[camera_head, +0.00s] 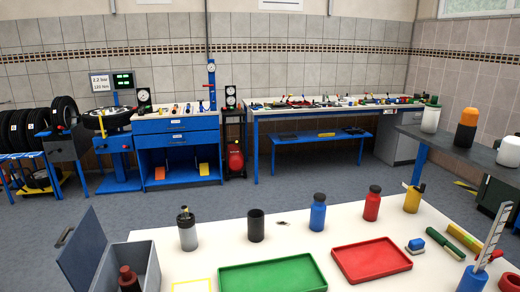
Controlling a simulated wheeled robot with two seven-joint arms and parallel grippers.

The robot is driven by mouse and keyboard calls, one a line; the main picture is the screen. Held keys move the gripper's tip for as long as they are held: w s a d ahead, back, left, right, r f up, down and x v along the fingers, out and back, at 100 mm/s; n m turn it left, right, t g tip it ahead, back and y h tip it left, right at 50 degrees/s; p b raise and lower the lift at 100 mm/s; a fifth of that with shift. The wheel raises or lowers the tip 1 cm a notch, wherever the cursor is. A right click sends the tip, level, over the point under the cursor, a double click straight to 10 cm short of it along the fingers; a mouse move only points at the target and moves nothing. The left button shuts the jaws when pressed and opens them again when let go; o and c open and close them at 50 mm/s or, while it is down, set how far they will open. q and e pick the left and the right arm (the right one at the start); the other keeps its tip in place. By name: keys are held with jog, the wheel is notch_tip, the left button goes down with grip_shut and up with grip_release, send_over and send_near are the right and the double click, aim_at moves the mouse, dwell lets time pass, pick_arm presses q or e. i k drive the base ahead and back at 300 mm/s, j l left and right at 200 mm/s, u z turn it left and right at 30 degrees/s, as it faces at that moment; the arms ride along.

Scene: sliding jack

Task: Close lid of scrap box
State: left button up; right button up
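The scrap box (147,266) is a grey, open-topped box at the near left end of the white table. Its dark grey lid (84,250) stands open, tilted up on the left side of the box. A small dark and yellowish piece (64,237), perhaps a handle, shows at the lid's outer left edge. A dark red item (129,279) stands inside the box. The lower part of the box is cut off by the picture edge. Neither of my grippers is in view.
The white table (341,214) holds a grey bottle (187,233), a black cup (256,226), blue, red and yellow bottles, a green tray (272,279) and a red tray (371,260). Tools lie at the right. Floor is free behind the table. A blue workbench (177,125) stands farther back.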

aim_at(79, 259)
jog(key=k+j, duration=0.1)
jog(key=j, duration=0.95)
jog(key=k+j, duration=0.15)
jog(key=j, duration=0.4)
jog(key=k+j, duration=0.1)
jog(key=j, duration=0.95)
jog(key=k+z, duration=0.05)
